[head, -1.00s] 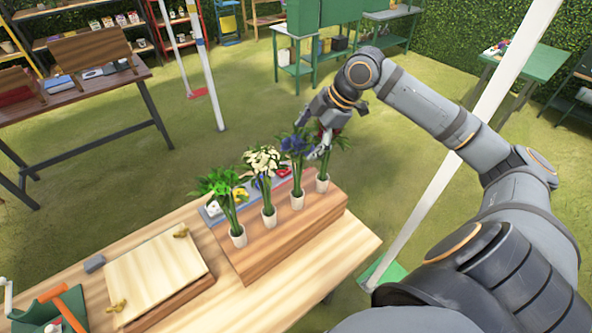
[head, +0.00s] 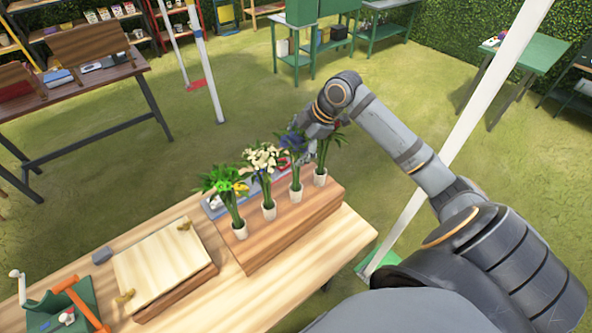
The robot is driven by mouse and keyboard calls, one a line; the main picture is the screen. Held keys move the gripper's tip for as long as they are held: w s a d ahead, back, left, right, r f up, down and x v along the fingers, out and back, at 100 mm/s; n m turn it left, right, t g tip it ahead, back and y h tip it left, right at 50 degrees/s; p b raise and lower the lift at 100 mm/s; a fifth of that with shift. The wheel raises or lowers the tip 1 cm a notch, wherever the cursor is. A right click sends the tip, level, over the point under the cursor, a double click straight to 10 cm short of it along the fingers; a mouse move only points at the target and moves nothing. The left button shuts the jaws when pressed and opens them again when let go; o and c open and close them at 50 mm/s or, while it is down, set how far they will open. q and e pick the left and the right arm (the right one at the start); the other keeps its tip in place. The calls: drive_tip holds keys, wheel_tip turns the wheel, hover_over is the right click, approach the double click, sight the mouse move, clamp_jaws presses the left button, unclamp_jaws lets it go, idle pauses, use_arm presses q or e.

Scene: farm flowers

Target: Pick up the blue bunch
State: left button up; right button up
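The blue bunch (head: 293,142) stands upright in a small white pot, third from the left in a row on a wooden block. My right gripper (head: 305,156) is at the far side of the blue bunch, close to its flowers and stems. Flowers and leaves partly hide its fingers, so I cannot tell whether they are open, shut or touching the bunch. My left gripper is not in view.
A green bunch (head: 220,180) and a white bunch (head: 264,158) stand left of the blue one, and a leafy bunch (head: 323,150) stands right of it. The wooden block (head: 290,231) sits on the table beside a pale board (head: 160,262). A white post rises at right.

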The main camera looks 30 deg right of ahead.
drive_tip(key=c, duration=1.6)
drive_tip(key=shift+r, duration=0.1)
drive_tip(key=shift+c, duration=0.2)
